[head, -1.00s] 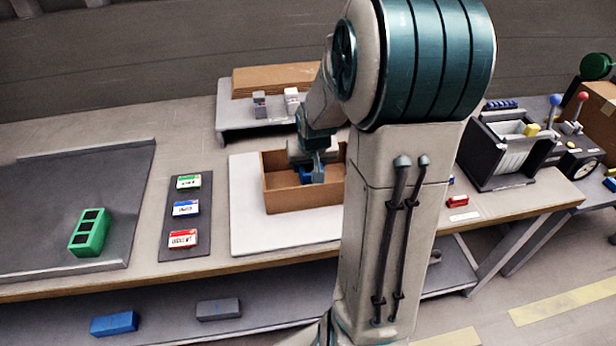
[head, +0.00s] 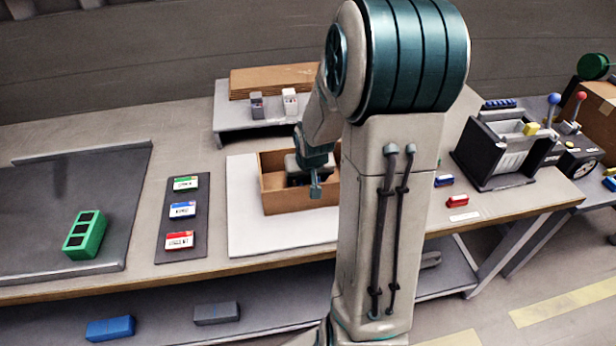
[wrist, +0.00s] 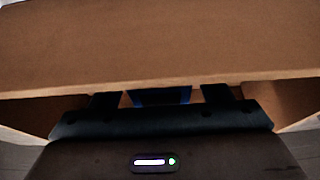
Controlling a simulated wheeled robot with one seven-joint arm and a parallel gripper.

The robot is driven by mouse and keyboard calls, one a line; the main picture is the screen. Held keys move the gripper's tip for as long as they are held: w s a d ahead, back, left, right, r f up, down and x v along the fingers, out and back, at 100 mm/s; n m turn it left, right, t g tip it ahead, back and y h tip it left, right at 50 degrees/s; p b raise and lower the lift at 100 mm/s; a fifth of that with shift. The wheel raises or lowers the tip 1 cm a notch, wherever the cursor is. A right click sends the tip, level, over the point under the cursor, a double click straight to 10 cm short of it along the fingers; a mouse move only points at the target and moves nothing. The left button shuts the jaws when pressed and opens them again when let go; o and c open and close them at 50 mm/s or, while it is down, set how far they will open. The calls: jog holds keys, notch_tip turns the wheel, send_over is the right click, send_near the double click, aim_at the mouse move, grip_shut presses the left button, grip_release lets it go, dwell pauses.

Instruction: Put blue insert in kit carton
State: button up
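The kit carton (head: 288,205) is an open brown box on a white board in the middle of the bench. In the wrist view, a carton wall (wrist: 160,45) fills the upper part. Below it the blue insert (wrist: 160,97) shows between my two dark fingers, inside the carton. Narrow gaps show on both sides of the insert, so my gripper looks open around it. The insert's lower part is hidden, and I cannot see whether it rests on the floor.
A green block (head: 86,235) lies on the dark tray at left. A label strip (head: 171,245) with green, blue and red cards lies left of the carton. A raised shelf (head: 235,122) stands behind it. A dark machine (head: 490,160) stands at right.

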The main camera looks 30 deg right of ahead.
jog(key=shift+r, duration=0.1)
jog(key=shift+r, duration=0.25)
jog(key=p+v, duration=0.3)
jog(key=v, duration=0.8)
jog(key=shift+s+r, duration=0.15)
jog(key=shift+s, duration=0.1)
jog(key=s+a+r+n+g+y, duration=0.1)
jog(key=s+a+r+n, duration=0.2)
jog(key=s+a, duration=0.9)
jog(key=shift+s+a+r+g, duration=0.4)
jog(key=shift+s+r, duration=0.2)
jog(key=shift+s, duration=0.6)
jog(key=p+v, duration=0.2)
jog(key=w+p+v, duration=0.1)
jog(key=p+v, duration=0.1)
jog(key=shift+d+r, duration=0.15)
jog(key=shift+r, duration=0.3)
